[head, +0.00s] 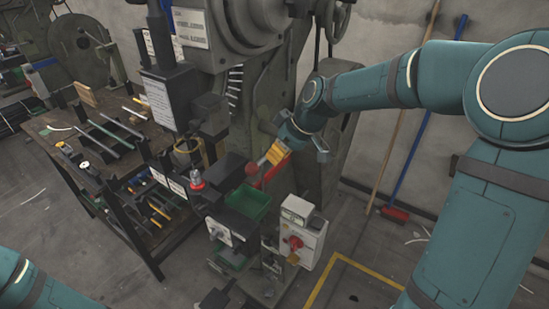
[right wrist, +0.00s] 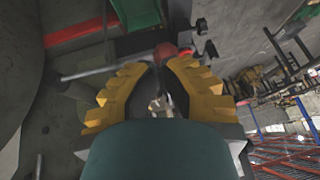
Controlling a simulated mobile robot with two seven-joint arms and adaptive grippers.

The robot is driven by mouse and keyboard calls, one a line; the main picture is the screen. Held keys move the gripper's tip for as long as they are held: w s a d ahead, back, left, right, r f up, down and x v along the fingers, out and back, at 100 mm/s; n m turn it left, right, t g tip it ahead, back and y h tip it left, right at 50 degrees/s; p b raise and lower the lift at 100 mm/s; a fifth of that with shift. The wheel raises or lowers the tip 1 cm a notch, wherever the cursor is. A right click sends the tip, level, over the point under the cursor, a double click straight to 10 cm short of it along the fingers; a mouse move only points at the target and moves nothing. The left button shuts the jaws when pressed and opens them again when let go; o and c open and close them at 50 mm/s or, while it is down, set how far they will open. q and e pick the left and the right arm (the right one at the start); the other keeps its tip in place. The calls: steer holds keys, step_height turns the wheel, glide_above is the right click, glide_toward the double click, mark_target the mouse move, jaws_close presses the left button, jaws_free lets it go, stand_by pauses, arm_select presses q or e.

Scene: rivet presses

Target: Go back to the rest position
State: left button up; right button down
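My right gripper (head: 268,158), with yellow ridged fingers, is in front of the press in the head view, at the end of my teal right arm. In the right wrist view its two fingers (right wrist: 160,68) stand apart with a gap between the tips. A red ball knob (right wrist: 165,52) on a grey lever shows just past the tips. The knob also shows in the head view (head: 252,169), close to the fingertips; I cannot tell whether they touch. My left gripper is out of view; only a part of my left arm shows at the lower left.
The large grey press (head: 265,90) stands close to my right arm. A green bin (head: 247,202) and a control box with a red knob (head: 300,232) are below the gripper. A tool table (head: 95,140) is at left. A broom (head: 395,213) leans on the wall.

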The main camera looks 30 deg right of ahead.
stand_by(0.5)
steer(key=s+a+f+m, duration=0.1)
steer(key=a+f, duration=0.2)
steer(key=f, duration=0.3)
steer(key=s+a+f+m+g, duration=0.1)
steer(key=a+f, duration=0.1)
steer(key=f, duration=0.4)
steer(key=s+a+f+m, duration=0.1)
steer(key=s+a+f, duration=0.15)
steer(key=f, duration=0.35)
steer(key=s+a+f+m, duration=0.2)
steer(key=s+a+f, duration=0.2)
steer(key=s+f, duration=0.2)
steer(key=s+a+f+m+g, duration=0.1)
steer(key=s+a+f+m, duration=0.1)
steer(key=s+a+f, duration=0.2)
steer(key=s+f, duration=0.3)
steer(key=shift+s+a+f+g, duration=0.2)
steer(key=shift+s+a+g, duration=0.1)
steer(key=shift+s, duration=0.1)
